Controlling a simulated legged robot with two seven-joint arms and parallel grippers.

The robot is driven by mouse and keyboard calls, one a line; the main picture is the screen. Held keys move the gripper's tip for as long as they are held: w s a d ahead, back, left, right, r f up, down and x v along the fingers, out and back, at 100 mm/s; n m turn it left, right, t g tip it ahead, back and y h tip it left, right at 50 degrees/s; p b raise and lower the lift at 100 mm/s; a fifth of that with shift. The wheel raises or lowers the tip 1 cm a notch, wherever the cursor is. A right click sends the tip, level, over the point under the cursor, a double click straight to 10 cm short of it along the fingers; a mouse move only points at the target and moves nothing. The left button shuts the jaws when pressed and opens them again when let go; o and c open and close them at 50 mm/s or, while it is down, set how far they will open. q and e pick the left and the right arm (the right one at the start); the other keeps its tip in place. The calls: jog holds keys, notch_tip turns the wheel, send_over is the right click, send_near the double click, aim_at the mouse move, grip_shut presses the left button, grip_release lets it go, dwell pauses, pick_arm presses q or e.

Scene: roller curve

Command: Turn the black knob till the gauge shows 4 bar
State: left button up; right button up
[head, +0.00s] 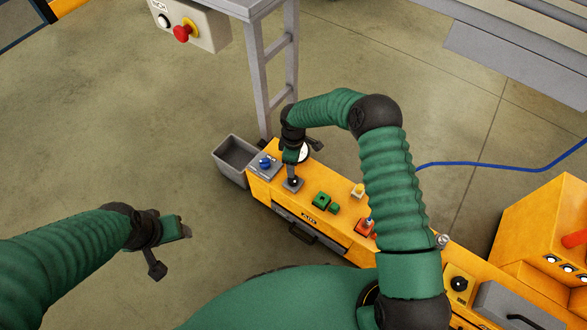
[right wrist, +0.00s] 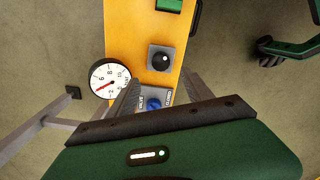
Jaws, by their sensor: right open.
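The black knob (right wrist: 161,58) sits on a grey plate on the yellow bench in the right wrist view. It also shows in the head view (head: 294,182). The round white gauge (right wrist: 110,79) is to its left; its red needle points to the lower left, but the figure there is too small to read surely. My right gripper (right wrist: 161,79) is open above the bench, its fingers apart and apart from the knob as far as I can tell. In the head view my right gripper (head: 300,158) partly covers the gauge. My left gripper (head: 172,250) is open and empty over the floor.
A blue knob (right wrist: 153,103) on a grey plate is beside the black one. A grey bin (head: 237,155) stands at the bench's end. Green (head: 321,201), yellow and red-orange parts sit along the bench. A grey metal stand (head: 259,80) rises behind it.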

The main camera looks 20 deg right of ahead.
notch_tip(320, 180, up, 7)
jog(key=p, duration=0.1)
jog(key=shift+f, duration=0.2)
jog(key=s+d+r+m+t, duration=0.1)
jog(key=s+d+r+m, duration=0.1)
jog(key=s+r+m, duration=0.7)
jog(key=s+d+r+m+t, duration=0.1)
jog(key=s+r+m+t, duration=0.15)
jog(key=s+r, duration=0.85)
jog(key=w+p+v, duration=0.2)
jog(key=p+v, duration=0.9)
jog(key=p, duration=0.2)
jog(key=w+r+p+v, duration=0.1)
jog(key=w+p+v, duration=0.1)
jog(key=p+v, duration=0.8)
jog(key=shift+r+g+p, duration=0.45)
jog(key=shift+r+p, duration=0.1)
jog(key=shift+p, duration=0.95)
